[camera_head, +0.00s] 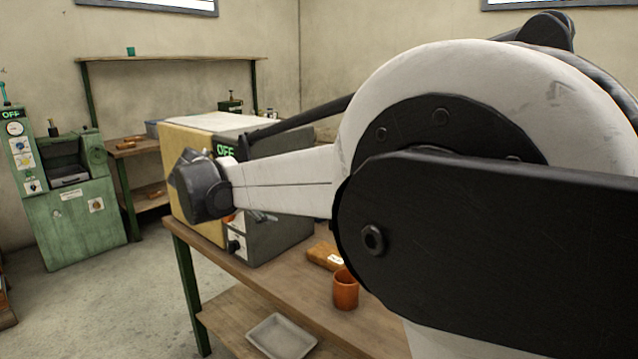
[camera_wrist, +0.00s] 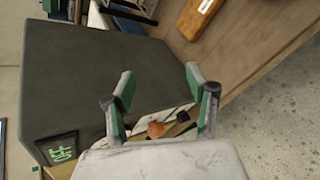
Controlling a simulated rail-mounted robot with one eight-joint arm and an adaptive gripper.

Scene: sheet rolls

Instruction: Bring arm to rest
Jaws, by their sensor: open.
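My gripper (camera_wrist: 158,76) is open in the wrist view, with its two green-padded fingers apart and nothing held between them. It is in front of the dark grey side of a boxy machine (camera_wrist: 95,75), whose green OFF display shows at the lower left; I cannot tell the exact gap. In the head view my white and black arm reaches left across the picture, in front of the same machine (camera_head: 285,228). My gripper is largely hidden there behind the wrist.
The machine stands on a wooden table (camera_head: 275,285). A wooden block (camera_head: 323,255) and an orange-brown cup (camera_head: 345,289) are to its right. A grey tray (camera_head: 281,337) lies on the lower shelf. A green machine (camera_head: 75,225) stands at left; open floor lies between.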

